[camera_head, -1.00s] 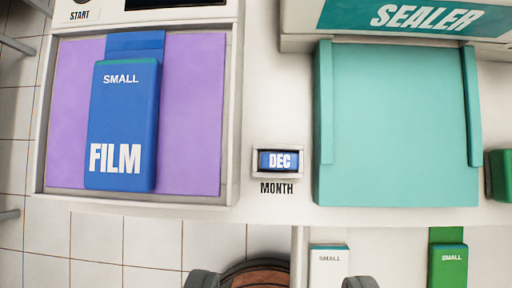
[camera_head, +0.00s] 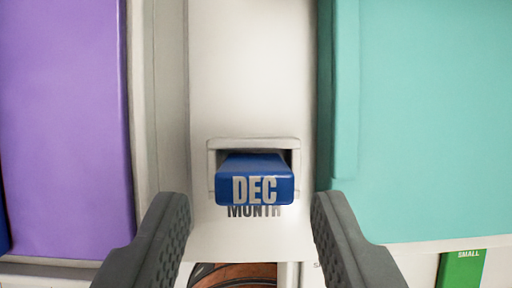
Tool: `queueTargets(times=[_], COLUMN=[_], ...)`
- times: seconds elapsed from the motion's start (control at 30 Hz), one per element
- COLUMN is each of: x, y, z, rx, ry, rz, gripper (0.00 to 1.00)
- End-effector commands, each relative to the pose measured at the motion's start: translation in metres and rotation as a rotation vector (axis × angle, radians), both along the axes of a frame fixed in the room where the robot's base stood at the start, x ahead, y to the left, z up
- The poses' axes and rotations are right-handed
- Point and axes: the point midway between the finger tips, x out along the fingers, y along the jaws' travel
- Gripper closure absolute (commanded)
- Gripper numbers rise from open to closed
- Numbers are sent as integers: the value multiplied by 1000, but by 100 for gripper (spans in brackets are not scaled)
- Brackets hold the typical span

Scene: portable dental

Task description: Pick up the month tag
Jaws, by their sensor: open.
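The month tag (camera_head: 255,181) is a blue block with "DEC" in pale letters on its face. My gripper (camera_head: 250,212) is open, with one dark finger at the lower left and one at the lower right of the tag. Both fingers are apart from the tag and nothing is between them but the view of it.
A teal pad (camera_head: 430,120) with a raised edge lies on the right. Below the counter edge are a brown round thing (camera_head: 238,276) and a green item marked "SMALL" (camera_head: 462,268).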

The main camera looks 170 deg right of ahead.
Motion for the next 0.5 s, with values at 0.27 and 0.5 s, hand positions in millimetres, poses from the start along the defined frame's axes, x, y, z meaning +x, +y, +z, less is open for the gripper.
queueTargets(times=[0.27,0.5], x=[13,15], y=[-2,-2], z=[-34,-37], rx=[0,0], ry=[2,1], rz=[0,0], gripper=[56,56])
